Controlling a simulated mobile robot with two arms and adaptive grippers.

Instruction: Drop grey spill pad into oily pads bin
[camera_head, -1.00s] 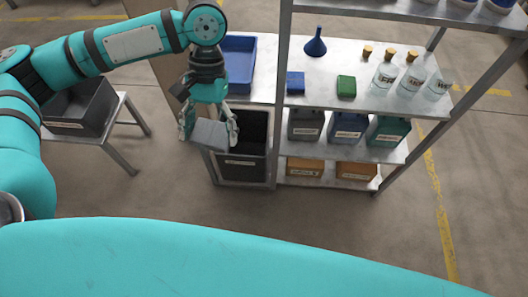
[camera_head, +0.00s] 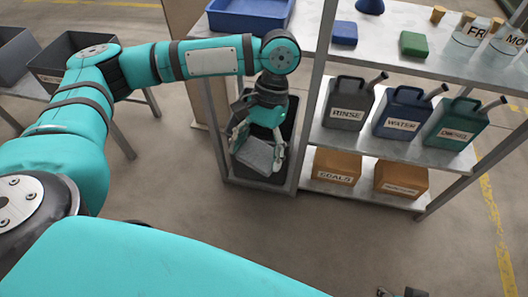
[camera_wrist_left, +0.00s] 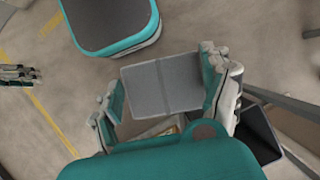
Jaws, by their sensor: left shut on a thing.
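My left gripper (camera_head: 257,157) is shut on the grey spill pad (camera_head: 254,151), a flat light-grey square held tilted between its two fingers. In the left wrist view, the pad (camera_wrist_left: 160,86) lies between the fingers of the left gripper (camera_wrist_left: 162,100). A tall dark open bin (camera_head: 289,132) stands behind the pad in the head view, partly covered by it; its label is hidden. In the left wrist view, a dark open box, apparently this bin (camera_wrist_left: 260,137), shows to the lower right of the pad. My right gripper seems to show at the left edge (camera_wrist_left: 18,75); its jaw state is unclear.
A metal shelf unit (camera_head: 436,157) holds cans labelled RINSE (camera_head: 347,104), WATER (camera_head: 401,112) and another green can (camera_head: 455,124). Orange boxes (camera_head: 337,165) sit below. A blue tray (camera_head: 250,14) is on top. Grey bins (camera_head: 62,62) stand at left. Front floor looks clear.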

